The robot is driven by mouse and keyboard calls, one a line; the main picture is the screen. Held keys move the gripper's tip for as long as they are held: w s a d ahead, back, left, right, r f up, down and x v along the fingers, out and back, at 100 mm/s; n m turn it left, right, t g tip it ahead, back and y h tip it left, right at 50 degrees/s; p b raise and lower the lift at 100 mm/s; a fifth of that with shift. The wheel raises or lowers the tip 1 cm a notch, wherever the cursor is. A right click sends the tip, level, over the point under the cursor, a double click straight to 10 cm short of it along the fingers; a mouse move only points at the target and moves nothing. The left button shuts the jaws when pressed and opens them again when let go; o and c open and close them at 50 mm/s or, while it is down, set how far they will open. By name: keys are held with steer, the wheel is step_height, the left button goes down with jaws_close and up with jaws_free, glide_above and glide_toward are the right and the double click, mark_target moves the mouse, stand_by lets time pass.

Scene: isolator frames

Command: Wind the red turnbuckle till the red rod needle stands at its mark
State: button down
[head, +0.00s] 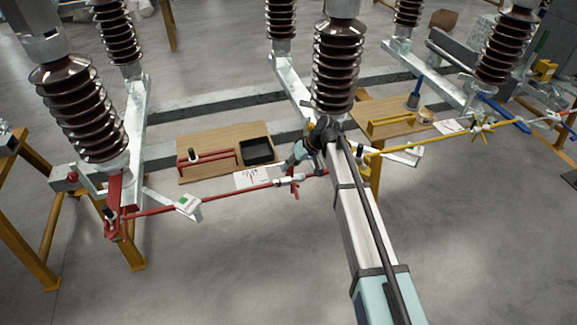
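The red rod (235,191) runs from the red lever (115,205) at the lower left toward the middle, where my arm covers its far end. The red turnbuckle (295,188) sits on this rod near the middle, with short red arms sticking out and pale metal fittings beside it. My gripper (296,160) is just above the turnbuckle, pointing down and left. It is small and dark here, so I cannot tell whether its fingers are open or touching the turnbuckle. A white plate with a green patch (186,204) stands by the rod's left part. The needle and its mark are too small to make out.
A wooden board (195,143) behind the rod carries a black tray (257,151) and a red bar with a black knob (207,158). A yellow rod (435,143) continues at right. Brown insulators (336,65) stand on steel beams. Grey floor in front is clear.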

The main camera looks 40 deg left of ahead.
steer(key=shift+s+d+f+b, duration=0.1)
steer(key=shift+b, duration=0.8)
